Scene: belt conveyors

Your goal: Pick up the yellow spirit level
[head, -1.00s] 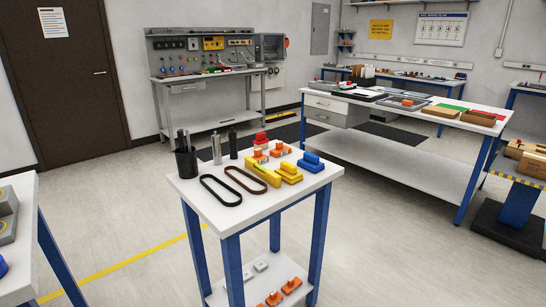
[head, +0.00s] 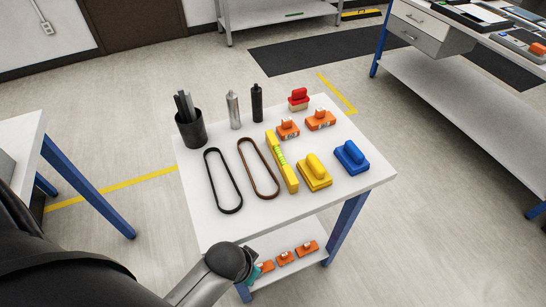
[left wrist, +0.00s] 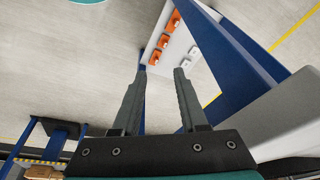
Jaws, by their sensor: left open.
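The yellow spirit level (head: 288,176) lies flat on the white table (head: 225,230), near its middle, with a green vial part in its side. A brown belt loop is left of it and a yellow handled block right of it. My left arm comes in from the lower left in the head view, its end low by the table's front edge. My left gripper (left wrist: 160,72) is open and empty in the left wrist view, with floor and the table's lower shelf beyond it. The level is not in the left wrist view. My right gripper is not in view.
On the table are a black belt (head: 222,208), the brown belt (head: 270,192), a black cup of rods (head: 191,130), two bottles (head: 233,110), orange blocks (head: 320,121), a red block (head: 298,99), a yellow block (head: 314,178) and a blue block (head: 351,160). Orange parts (head: 285,258) sit on the lower shelf.

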